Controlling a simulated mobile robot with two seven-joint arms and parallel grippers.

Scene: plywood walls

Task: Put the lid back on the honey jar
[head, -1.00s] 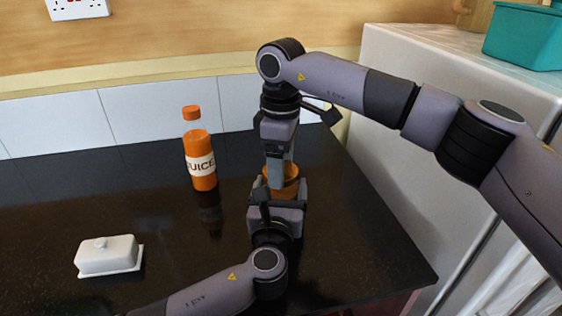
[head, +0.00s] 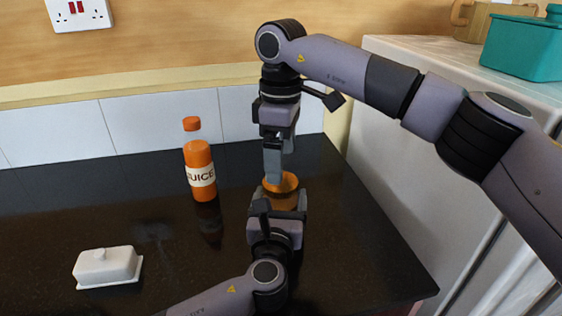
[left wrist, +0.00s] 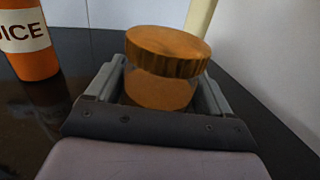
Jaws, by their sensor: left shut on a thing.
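The honey jar (left wrist: 160,92) is amber and stands between the fingers of my left gripper (head: 280,200), which is shut on its body. The ridged orange-brown lid (left wrist: 168,50) is on top of the jar in the left wrist view and looks slightly tilted there; I cannot tell whether it is fully seated. In the head view the lid (head: 282,184) shows just below my right gripper (head: 278,172). The right gripper points down, its fingers apart and empty, just above the lid. Much of the jar is hidden in the head view by my left gripper.
An orange juice bottle (head: 199,165) stands left of the jar, also in the left wrist view (left wrist: 28,45). A white butter dish (head: 107,266) sits at the front left. A pale fridge (head: 392,180) borders the counter on the right. The dark counter (head: 60,200) is mostly clear.

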